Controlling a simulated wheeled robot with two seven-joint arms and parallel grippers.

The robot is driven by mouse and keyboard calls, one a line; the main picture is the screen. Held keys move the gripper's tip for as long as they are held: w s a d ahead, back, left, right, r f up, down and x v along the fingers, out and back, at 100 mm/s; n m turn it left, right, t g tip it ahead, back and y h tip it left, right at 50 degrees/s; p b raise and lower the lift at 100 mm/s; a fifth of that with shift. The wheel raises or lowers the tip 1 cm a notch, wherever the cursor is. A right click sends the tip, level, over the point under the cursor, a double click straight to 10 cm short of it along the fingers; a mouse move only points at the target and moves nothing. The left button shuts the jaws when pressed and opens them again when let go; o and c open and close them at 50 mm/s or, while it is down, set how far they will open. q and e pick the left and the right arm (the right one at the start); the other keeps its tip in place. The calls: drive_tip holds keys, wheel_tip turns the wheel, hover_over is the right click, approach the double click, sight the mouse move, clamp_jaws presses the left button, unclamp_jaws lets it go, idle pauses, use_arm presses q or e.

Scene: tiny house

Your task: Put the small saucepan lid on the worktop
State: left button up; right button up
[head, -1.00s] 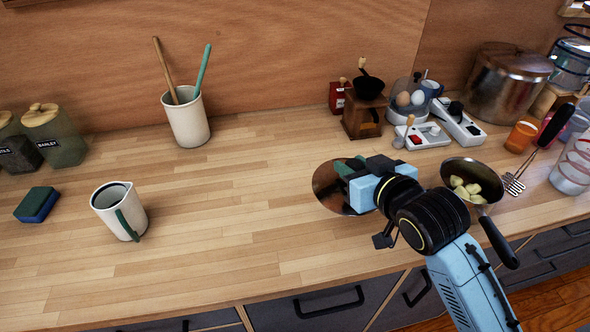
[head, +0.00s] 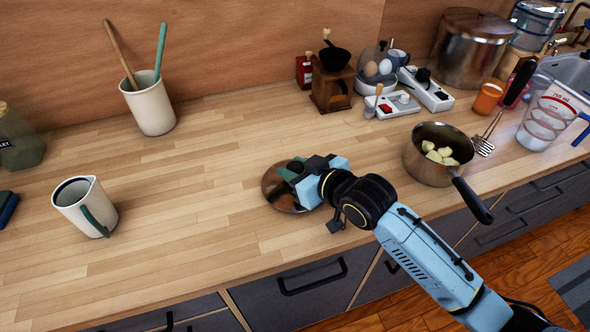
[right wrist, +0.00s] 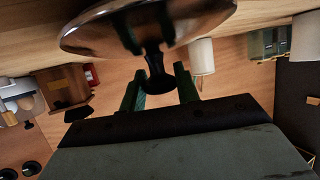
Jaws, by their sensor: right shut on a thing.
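The small saucepan lid (head: 276,190) is a shiny round metal lid with a dark knob, over the front middle of the worktop (head: 190,200). In the right wrist view the lid (right wrist: 100,32) fills the top, with its knob (right wrist: 158,78) between the two green fingers. My right gripper (head: 292,170) is shut on that knob. The lid looks at or very close to the wood; I cannot tell whether it touches. The saucepan (head: 428,172), with pale chunks inside, stands to the right. My left gripper is not in view.
A white jug (head: 80,208) stands at the left and a utensil crock (head: 150,105) behind it. The wood left of the lid is clear.

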drive_tip(key=shift+f, duration=0.25)
drive_tip(key=o, duration=1)
drive_tip(key=shift+o, duration=0.2)
drive_tip(key=shift+r, duration=0.2)
drive_tip(key=p+v, duration=0.1)
drive_tip(key=v, duration=1.1)
drive_tip(key=shift+f, duration=0.15)
